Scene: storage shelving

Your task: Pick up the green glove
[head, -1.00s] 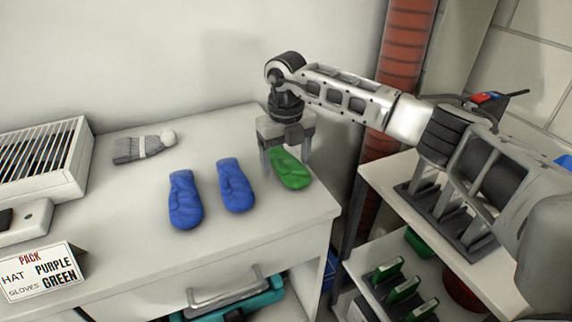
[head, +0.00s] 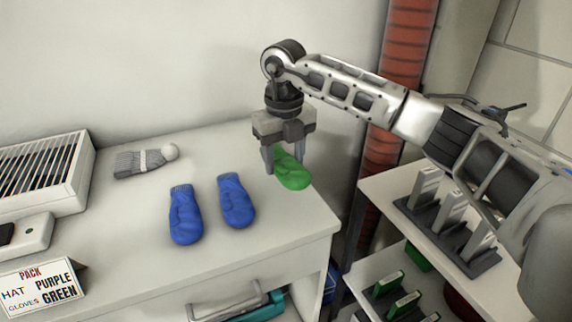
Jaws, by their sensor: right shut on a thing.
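The green glove (head: 292,174) is a mitten near the right end of the white cabinet top (head: 135,238). My right gripper (head: 284,164) points down from above, with its fingers on either side of the glove's upper part, shut on it. The glove appears at or just above the surface; I cannot tell whether it touches. Two blue gloves, one left (head: 185,215) and one right (head: 236,201), lie flat to its left. My left gripper is not in view.
A grey hat (head: 140,162) lies at the back. A sign (head: 42,289) reads "PACK HAT PURPLE GLOVES GREEN". A slatted white box (head: 38,172) stands at the left. A shelf with dark racks (head: 447,230) is on the right, beside a red column (head: 397,90).

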